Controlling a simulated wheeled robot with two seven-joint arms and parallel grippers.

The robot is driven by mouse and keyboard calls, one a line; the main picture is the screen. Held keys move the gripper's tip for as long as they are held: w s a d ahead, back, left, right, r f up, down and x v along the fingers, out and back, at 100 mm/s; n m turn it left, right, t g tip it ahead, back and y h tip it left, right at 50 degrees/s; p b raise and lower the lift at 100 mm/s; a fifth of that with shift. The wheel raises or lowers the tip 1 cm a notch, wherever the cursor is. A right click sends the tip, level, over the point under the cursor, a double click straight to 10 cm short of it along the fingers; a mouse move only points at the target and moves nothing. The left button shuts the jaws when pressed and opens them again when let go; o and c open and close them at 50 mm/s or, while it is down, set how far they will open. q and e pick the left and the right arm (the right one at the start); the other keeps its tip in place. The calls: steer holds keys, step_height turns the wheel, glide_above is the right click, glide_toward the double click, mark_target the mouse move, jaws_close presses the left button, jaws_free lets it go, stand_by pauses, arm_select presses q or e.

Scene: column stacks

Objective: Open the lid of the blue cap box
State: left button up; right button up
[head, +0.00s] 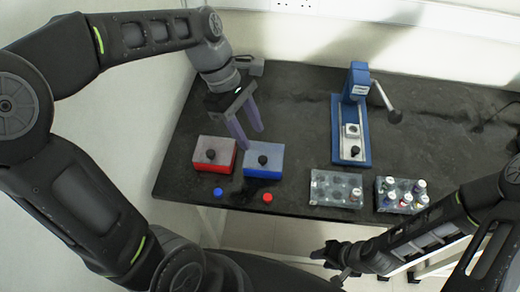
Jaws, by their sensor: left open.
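The blue cap box (263,173) stands on the dark bench, with a grey lid (273,151) resting on it, shut. A black knob (263,160) sits in the middle of the lid. My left gripper (253,138) is open and points down, its purple-grey fingers just behind and above the box's lid. Nothing shows between its fingers. Whether a fingertip touches the lid cannot be told. My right gripper (329,262) is low in front of the bench, away from the boxes; whether its fingers are open is unclear.
A red box (215,168) with a similar knobbed lid stands close left. A blue cap (218,191) and a red cap (267,197) lie near the front edge. A blue press (351,130) and two vial racks (321,190) (385,204) stand to the right.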

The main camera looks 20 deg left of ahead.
mark_target(263, 158)
arm_select(q)
steer(key=x, duration=0.7)
steer(key=shift+d+f, duration=0.1)
steer(key=shift+f, duration=0.1)
steer(key=shift+c, duration=0.3)
jaws_close()
stand_by(0.9)
